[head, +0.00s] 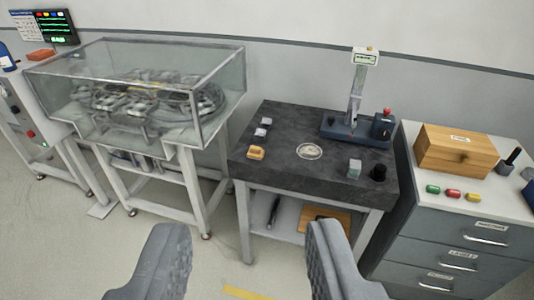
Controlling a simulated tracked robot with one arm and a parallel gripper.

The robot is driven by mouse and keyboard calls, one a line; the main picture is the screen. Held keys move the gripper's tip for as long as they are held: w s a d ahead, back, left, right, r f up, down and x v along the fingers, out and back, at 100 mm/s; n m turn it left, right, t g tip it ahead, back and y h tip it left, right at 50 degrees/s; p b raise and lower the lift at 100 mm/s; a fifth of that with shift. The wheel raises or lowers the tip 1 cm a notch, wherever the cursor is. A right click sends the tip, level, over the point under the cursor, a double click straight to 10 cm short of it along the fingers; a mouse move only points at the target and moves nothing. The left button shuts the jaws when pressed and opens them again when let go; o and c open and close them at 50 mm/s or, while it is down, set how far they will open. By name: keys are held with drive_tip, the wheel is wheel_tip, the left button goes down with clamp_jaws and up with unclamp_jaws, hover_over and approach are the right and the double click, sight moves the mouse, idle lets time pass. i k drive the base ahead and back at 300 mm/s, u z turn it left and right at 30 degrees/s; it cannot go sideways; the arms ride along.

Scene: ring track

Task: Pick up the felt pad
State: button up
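No thing in the head view is plainly the felt pad. A flat, pale round disc (309,151) lies on the dark stone-topped table (285,172) and could be it, but its material is too small to tell. My gripper (245,232) is open and empty in the foreground, its two grey fingers wide apart over the floor. It is in front of the table and apart from everything on it.
The table also holds two small white blocks (263,127), a tan block (256,152), a glassy block (354,168), a black cylinder (378,173) and a gauge stand (355,115). A glass-covered machine (215,85) stands left, a drawer cabinet (450,240) right. Floor in front is clear.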

sight(255, 152)
drive_tip(key=u, duration=0.05)
drive_tip(key=i, duration=1.95)
drive_tip(key=z, duration=0.6)
